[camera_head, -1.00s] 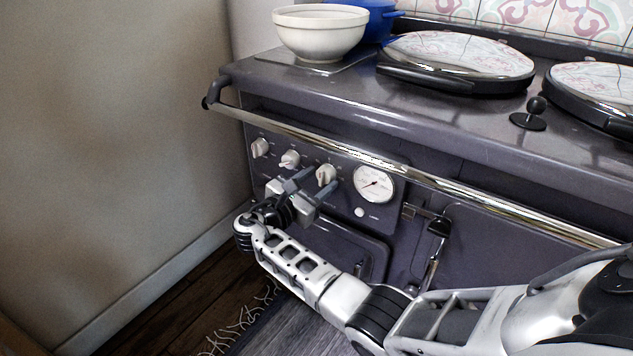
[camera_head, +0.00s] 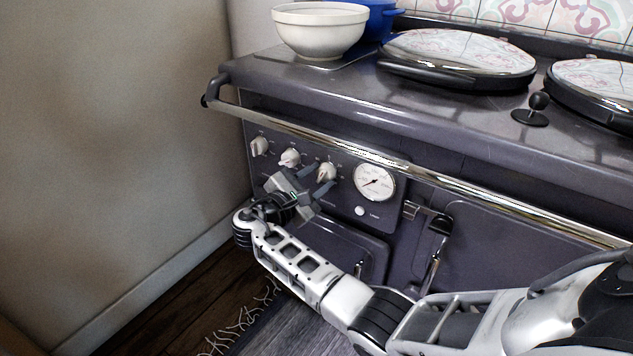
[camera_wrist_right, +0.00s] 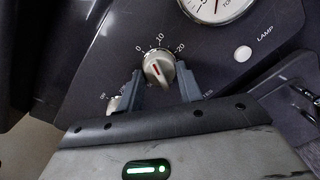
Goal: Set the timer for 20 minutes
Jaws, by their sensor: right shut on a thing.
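The timer knob (camera_head: 327,172) is the rightmost of three pale knobs on the dark range front, left of the round gauge. In the right wrist view the timer knob (camera_wrist_right: 158,68) has a red mark leaning up and left, with the labels 0, 10 and 20 around its top. My right gripper (camera_head: 317,180) is at this knob from below. In the wrist view the fingers of my right gripper (camera_wrist_right: 160,80) lie on either side of the knob, shut on it. The exact contact is partly hidden. My left gripper is out of view.
A chrome rail (camera_head: 385,160) runs across the range above the knobs. The white gauge (camera_head: 375,182) and a round lamp button (camera_head: 360,211) sit right of the knob. A cream bowl (camera_head: 319,32) stands on the range top. The wall (camera_head: 110,130) is at the left.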

